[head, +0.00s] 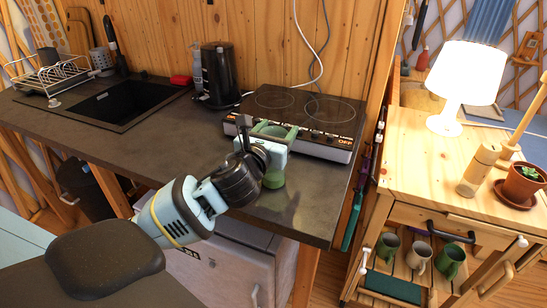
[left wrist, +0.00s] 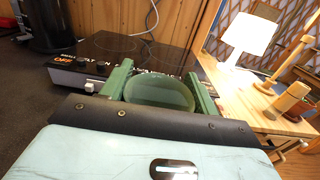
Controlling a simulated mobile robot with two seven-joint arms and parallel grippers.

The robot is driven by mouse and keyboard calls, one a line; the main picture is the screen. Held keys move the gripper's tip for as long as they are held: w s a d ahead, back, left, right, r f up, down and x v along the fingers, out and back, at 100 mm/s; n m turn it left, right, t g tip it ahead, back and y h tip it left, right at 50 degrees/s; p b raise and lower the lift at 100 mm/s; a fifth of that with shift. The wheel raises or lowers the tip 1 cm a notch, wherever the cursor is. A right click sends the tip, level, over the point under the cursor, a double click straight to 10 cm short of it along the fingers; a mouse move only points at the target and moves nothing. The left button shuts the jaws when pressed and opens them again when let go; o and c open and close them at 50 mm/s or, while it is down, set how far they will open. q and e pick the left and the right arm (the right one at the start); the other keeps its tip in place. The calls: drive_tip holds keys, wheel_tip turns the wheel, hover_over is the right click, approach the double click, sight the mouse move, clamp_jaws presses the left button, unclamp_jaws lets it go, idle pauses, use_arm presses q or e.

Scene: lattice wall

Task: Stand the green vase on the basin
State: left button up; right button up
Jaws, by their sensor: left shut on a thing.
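The green vase (head: 273,179) is between the fingers of my left gripper (head: 272,132), over the counter in front of the hob. Its lower part shows below the gripper in the head view. In the left wrist view its round dark green top (left wrist: 160,93) sits between the two green fingers of my left gripper (left wrist: 160,84), which are shut on it. I cannot tell if its base touches the counter. The basin (head: 126,101), a dark rectangular sink, is set in the counter at the left and looks empty. My right gripper is not in view.
A black kettle (head: 219,75), a bottle (head: 197,70) and a red item (head: 181,80) stand between basin and hob (head: 300,118). A dish rack (head: 52,76) is left of the basin. The counter (head: 150,140) is clear in front. A wooden cart (head: 415,160) with a lamp stands right.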

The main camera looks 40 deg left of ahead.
use_arm(q)
drive_tip(key=c, duration=0.7)
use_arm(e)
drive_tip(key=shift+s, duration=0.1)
use_arm(q)
drive_tip(key=shift+r, duration=0.15)
